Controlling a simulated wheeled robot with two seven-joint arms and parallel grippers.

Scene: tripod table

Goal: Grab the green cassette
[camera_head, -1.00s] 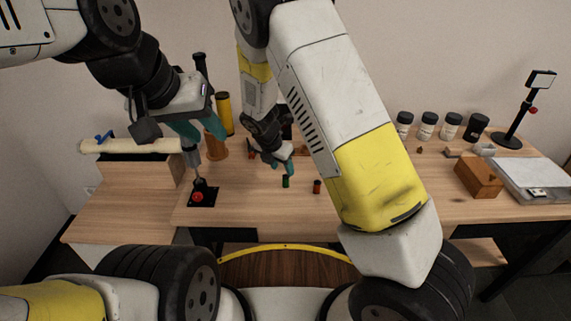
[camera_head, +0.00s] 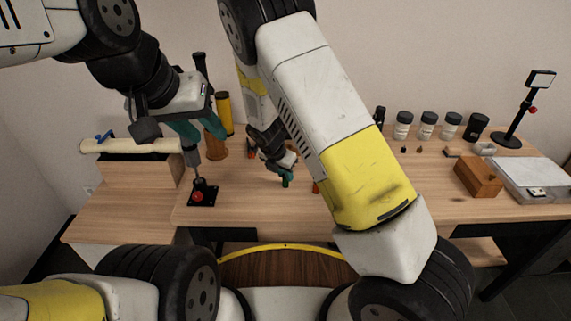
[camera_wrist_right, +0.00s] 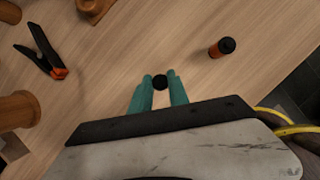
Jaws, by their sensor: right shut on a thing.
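The green cassette is a small upright cylinder with a dark top; its green side (camera_head: 285,183) shows low between my right fingers in the head view. The cassette is at or just above the tabletop; I cannot tell which. My left gripper (camera_head: 202,133) is open and empty at the upper left, above the grey post of a small black-based device.
An orange cassette with a black top (camera_wrist_right: 223,47) stands right of the green one, partly hidden by my arm in the head view (camera_head: 316,188). A black clip with orange tips (camera_wrist_right: 45,55) lies left. Jars (camera_head: 428,125) and a wooden box (camera_head: 478,177) stand right.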

